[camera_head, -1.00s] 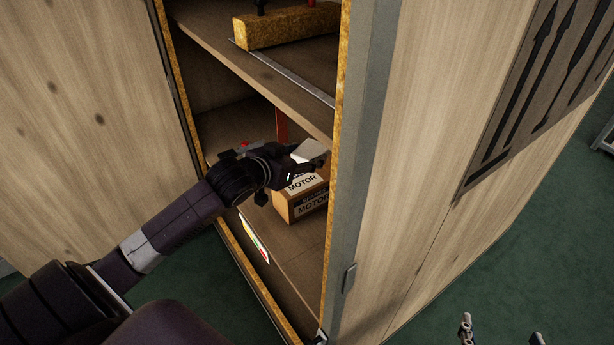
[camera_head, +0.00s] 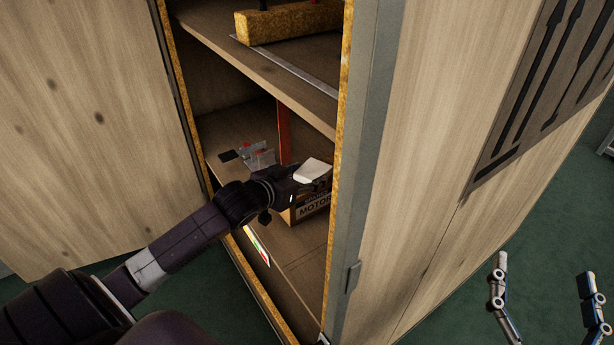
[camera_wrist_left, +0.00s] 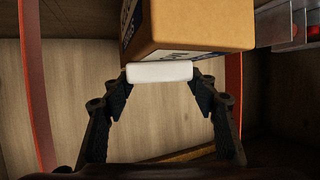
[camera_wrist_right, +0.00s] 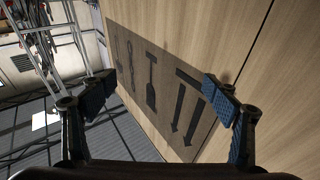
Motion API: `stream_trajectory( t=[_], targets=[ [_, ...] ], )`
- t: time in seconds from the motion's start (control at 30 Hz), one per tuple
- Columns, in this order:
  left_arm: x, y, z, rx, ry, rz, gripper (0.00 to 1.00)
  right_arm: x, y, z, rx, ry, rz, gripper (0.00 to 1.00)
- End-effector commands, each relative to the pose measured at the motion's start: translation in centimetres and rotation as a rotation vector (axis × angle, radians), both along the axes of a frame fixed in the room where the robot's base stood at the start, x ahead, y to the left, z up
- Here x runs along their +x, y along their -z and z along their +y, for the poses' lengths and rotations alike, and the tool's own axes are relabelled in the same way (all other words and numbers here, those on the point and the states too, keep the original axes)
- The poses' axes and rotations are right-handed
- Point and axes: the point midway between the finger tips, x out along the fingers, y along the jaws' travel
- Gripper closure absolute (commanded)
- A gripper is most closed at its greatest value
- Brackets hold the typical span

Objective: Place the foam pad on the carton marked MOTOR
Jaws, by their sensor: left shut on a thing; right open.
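The carton marked MOTOR (camera_head: 311,209) stands on the lower shelf inside the wooden cabinet. It also shows at the top of the left wrist view (camera_wrist_left: 200,25). The white foam pad (camera_head: 313,171) is in my left gripper (camera_head: 304,180), which hides part of the carton. In the left wrist view the pad (camera_wrist_left: 160,72) sits between the fingertips, close to the carton; whether they touch, I cannot tell. My right gripper (camera_head: 544,285) is open and empty outside the cabinet, in front of its side panel with printed arrows, which shows in the right wrist view (camera_wrist_right: 160,90).
The upper shelf (camera_head: 270,75) lies above my left arm, with a yellowish block (camera_head: 290,22) on it. A red-orange upright (camera_head: 284,135) and a small metal and clear item (camera_head: 258,156) are behind the carton. The cabinet's front post (camera_head: 352,170) stands close to its right.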

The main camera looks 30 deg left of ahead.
Motion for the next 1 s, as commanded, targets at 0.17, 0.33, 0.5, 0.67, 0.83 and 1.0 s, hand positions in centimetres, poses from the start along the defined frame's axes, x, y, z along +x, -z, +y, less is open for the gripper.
stream_trajectory(
  t=[0.17, 0.33, 0.5, 0.67, 0.83, 1.0],
  targets=[
    [0.0, 0.0, 0.0, 0.0, 0.0, 0.0, 0.59, 0.0, 0.0, 0.0, 0.0, 0.0, 0.0, 0.19],
    [0.0, 0.1, 0.0, 0.0, 0.0, 0.0, 0.42, 0.0, 0.1, 0.0, -0.002, 0.0, 0.008, 0.19],
    [0.0, 0.1, 0.0, 0.0, 0.0, 0.0, 0.29, 0.0, 0.1, 0.0, -0.002, 0.001, 0.008, 0.19],
    [0.0, 0.1, 0.0, 0.0, 0.0, 0.0, 0.29, 0.0, 0.1, 0.0, -0.002, 0.001, 0.008, 0.19],
    [-0.2, -0.2, 0.0, 0.0, 0.001, 0.0, 0.29, 0.0, 0.0, 0.0, -0.001, 0.001, 0.005, 0.19],
    [-1.5, -0.7, 0.0, 0.0, 0.001, 0.001, 0.29, 0.3, 2.4, -0.3, -0.031, 0.006, 0.115, 0.19]
  ],
)
